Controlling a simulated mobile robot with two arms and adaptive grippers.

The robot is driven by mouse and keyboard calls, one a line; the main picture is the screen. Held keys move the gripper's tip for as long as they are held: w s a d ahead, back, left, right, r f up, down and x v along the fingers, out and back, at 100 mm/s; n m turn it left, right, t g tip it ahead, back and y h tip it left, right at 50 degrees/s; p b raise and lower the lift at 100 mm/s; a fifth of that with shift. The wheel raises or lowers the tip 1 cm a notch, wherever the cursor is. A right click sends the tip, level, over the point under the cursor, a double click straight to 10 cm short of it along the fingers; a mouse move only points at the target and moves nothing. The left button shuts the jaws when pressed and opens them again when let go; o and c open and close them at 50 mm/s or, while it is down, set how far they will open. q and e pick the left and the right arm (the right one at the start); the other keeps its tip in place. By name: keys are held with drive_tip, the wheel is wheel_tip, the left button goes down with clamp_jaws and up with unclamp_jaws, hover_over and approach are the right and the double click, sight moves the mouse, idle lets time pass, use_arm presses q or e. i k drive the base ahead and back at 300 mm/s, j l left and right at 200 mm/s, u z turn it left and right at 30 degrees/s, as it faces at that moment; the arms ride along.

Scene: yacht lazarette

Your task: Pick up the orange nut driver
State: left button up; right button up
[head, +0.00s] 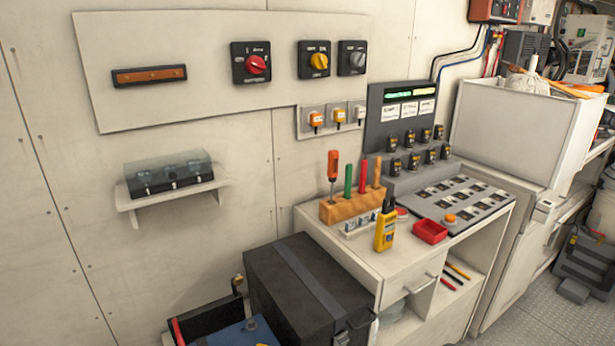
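The orange nut driver (333,168) stands upright in a wooden tool block (347,207) on the white cabinet top. Its orange handle is up and its thin metal shaft goes down into the left end of the block. A green-handled tool (348,180), a red-handled tool (363,176) and a tool with a wooden-coloured handle (376,171) stand to its right in the same block. Neither of my grippers shows in the head view.
A yellow meter (385,230) and a red tray (430,231) stand in front of the block. A sloped control panel (462,200) fills the right of the cabinet top. A dark chest (300,290) stands at the cabinet's left, below its top.

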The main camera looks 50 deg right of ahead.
sight(333, 155)
drive_tip(key=k+l+u, duration=0.1)
drive_tip(key=l, duration=0.4)
drive_tip(key=k+l+u, duration=0.15)
drive_tip(key=k+l, duration=0.15)
drive_tip(key=l, duration=0.2)
drive_tip(key=k+l+u, duration=0.1)
drive_tip(key=l, duration=0.35)
drive_tip(key=k+l+u, duration=0.15)
drive_tip(key=k+l, duration=0.2)
drive_tip(key=k+l+u, duration=0.1)
drive_tip(key=k+l, duration=0.15)
drive_tip(key=l, duration=0.25)
